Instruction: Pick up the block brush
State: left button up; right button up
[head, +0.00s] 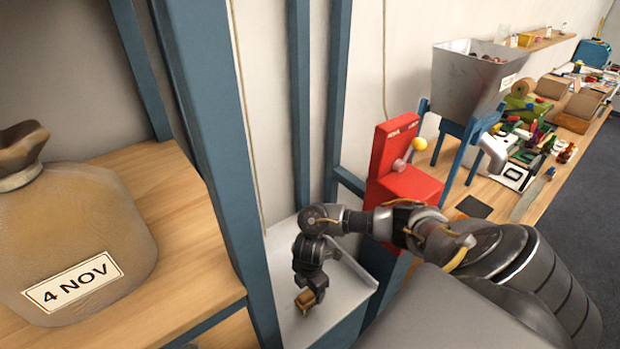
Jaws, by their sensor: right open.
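My right gripper (309,291) points down over a light grey tray (350,288) in the blue frame. Its jaws are open. A small tan block with a darker side, which looks like the block brush (304,299), shows right at the fingertips. The gripper covers part of it, and I cannot tell whether the fingers touch it. My left gripper is not in view.
Blue posts (222,170) stand left of the tray. A shelf (165,205) there holds a tied sack (75,235) labelled "4 NOV". A red device (398,165) with a yellow-knobbed lever stands behind my right arm. A metal hopper (468,85) and a cluttered bench (545,190) are at right.

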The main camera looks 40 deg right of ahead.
aim_at(310, 291)
notch_tip(310, 291, down, 5)
jog(key=shift+f, duration=0.1)
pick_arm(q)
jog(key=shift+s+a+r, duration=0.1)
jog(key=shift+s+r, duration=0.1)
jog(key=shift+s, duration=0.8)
pick_arm(e)
jog(key=shift+s, duration=0.1)
jog(key=c, duration=1.1)
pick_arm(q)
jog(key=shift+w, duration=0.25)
